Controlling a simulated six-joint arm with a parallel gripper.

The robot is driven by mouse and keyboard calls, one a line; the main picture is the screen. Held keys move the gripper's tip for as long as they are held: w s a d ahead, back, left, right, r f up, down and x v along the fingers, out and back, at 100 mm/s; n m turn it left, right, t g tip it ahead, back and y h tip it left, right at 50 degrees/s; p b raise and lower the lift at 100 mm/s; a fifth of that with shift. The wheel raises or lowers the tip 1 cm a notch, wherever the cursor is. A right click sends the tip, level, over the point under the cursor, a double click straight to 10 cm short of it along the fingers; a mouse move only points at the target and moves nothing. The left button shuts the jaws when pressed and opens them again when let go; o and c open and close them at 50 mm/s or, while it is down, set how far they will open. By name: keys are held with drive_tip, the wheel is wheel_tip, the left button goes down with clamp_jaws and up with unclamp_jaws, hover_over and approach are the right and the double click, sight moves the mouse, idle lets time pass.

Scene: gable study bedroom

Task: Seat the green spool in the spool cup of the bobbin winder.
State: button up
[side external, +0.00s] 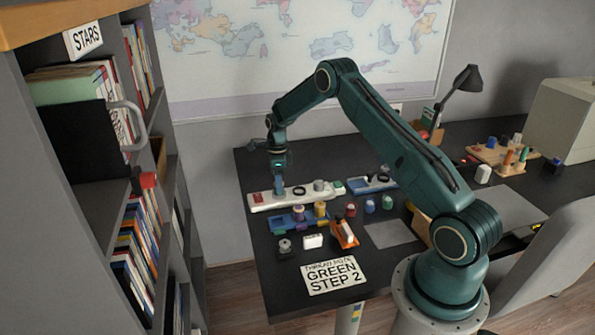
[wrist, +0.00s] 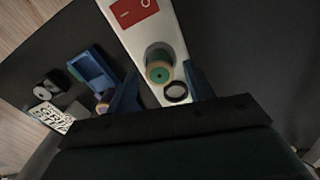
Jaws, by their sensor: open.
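The white bobbin winder (side external: 274,199) lies along the back left of the desk and shows in the wrist view (wrist: 150,38) with a red patch at one end. In the wrist view the green spool (wrist: 160,73), with a tan rim, is at the round grey spool cup (wrist: 157,49); I cannot tell how deep it sits. A black ring (wrist: 176,93) is beside it on the winder. My gripper (wrist: 163,78) is open, its blue fingers on either side of the spool and apart from it. In the side view my gripper (side external: 279,190) points down at the winder and the spool is hidden.
A blue tray (side external: 285,225) with purple and yellow spools is in front of the winder. A bookshelf (side external: 85,175) stands left.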

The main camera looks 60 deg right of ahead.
wheel_tip(320, 180, up, 10)
idle(0.5)
drive_tip(key=shift+r, duration=0.1)
idle(0.4)
drive_tip(key=s+a+r+n+t, duration=0.1)
drive_tip(key=s+a+r+n, duration=0.6)
drive_tip(key=r, duration=0.4)
drive_tip(key=s+a+r+n+t, duration=0.2)
drive_tip(key=s+a+r+n, duration=0.4)
drive_tip(key=a+r, duration=0.4)
drive_tip(key=s+a+n+t, duration=0.1)
drive_tip(key=s+a+n, duration=0.3)
drive_tip(key=s+n, duration=0.4)
drive_tip(key=s+a+n+t, duration=0.1)
drive_tip(key=s+a+n, duration=0.4)
drive_tip(key=s, duration=0.8)
drive_tip(key=n, duration=0.3)
drive_tip(key=shift+s+t, duration=0.25)
drive_tip(key=shift+t, duration=0.05)
